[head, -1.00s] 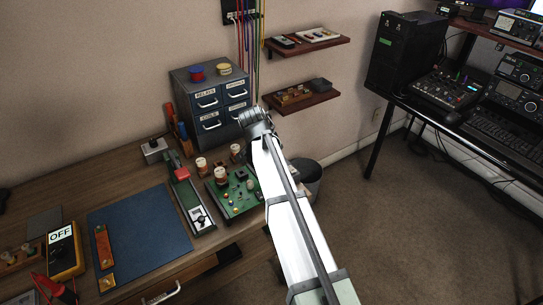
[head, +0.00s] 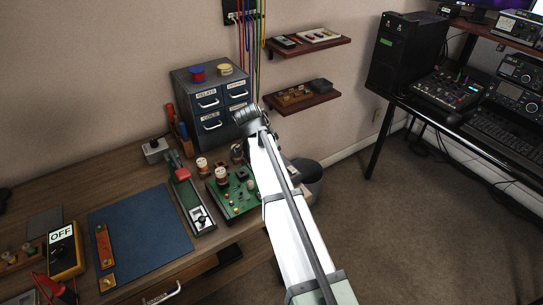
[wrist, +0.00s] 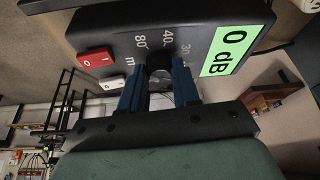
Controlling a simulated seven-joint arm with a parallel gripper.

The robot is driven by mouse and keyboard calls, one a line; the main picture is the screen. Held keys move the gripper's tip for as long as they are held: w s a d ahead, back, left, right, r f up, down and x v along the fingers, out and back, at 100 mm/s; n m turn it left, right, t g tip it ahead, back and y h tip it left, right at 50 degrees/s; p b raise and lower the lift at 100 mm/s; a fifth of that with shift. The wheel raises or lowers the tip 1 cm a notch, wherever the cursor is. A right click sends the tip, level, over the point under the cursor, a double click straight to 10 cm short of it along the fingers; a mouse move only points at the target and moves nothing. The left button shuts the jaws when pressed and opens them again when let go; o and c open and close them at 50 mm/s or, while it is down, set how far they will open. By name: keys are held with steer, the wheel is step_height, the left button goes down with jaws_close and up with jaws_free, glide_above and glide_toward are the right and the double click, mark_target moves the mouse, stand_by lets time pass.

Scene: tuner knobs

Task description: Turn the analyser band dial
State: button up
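In the wrist view, the analyser (wrist: 100,24) is a dark box with a green-lit "0 dB" display (wrist: 232,50). Its black dial (wrist: 159,58) has white marks around it, among them 80, 40 and 30. The blue fingers of my gripper (wrist: 160,75) flank the dial with no gap that I can see, so they look shut on it. The dial's pointer is hidden. In the head view, my arm covers my gripper, and I cannot make out the analyser.
A red rocker switch (wrist: 96,59) and a white one (wrist: 111,83) sit beside the dial. On the bench stand a green circuit board (head: 232,192), a grey drawer cabinet (head: 210,100) and a yellow box reading OFF (head: 65,255). Two wall shelves (head: 306,97) hang behind.

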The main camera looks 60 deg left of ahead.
steer(key=o, duration=0.4)
steer(key=v, duration=1.4)
steer(key=shift+f, duration=0.1)
